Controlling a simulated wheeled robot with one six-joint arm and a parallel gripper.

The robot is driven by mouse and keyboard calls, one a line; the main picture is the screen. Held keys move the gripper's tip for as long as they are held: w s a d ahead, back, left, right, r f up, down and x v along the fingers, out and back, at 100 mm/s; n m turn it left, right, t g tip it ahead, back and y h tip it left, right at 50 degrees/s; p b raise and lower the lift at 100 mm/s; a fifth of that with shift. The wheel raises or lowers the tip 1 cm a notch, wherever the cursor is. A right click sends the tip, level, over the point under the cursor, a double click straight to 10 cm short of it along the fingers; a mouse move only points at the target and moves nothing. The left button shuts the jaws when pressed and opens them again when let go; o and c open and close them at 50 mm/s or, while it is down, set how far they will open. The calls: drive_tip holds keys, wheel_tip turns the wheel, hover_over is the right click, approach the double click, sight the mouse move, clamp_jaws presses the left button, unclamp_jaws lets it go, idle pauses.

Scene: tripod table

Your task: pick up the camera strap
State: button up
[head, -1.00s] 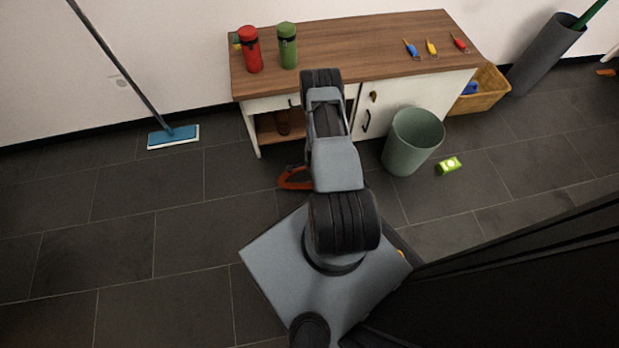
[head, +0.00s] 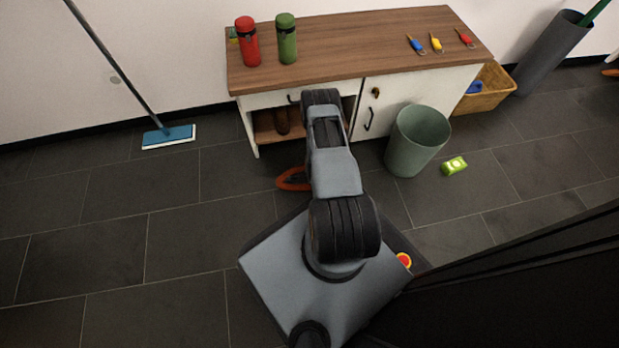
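I see nothing that I can name for sure as the camera strap. An orange-red curved loop (head: 291,179) shows just left of my arm, in front of the cabinet. It is partly hidden by the arm, and I cannot tell whether it is the strap. My arm reaches forward toward the cabinet's front. My gripper is hidden behind the arm's links, so its fingers do not show.
The wooden-topped cabinet (head: 345,50) holds a red bottle (head: 247,42), a green bottle (head: 287,40) and three small coloured tags (head: 436,43). Floor at left is clear.

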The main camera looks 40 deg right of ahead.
clamp_jaws()
drive_tip(key=shift+r, duration=0.15)
idle(0.4)
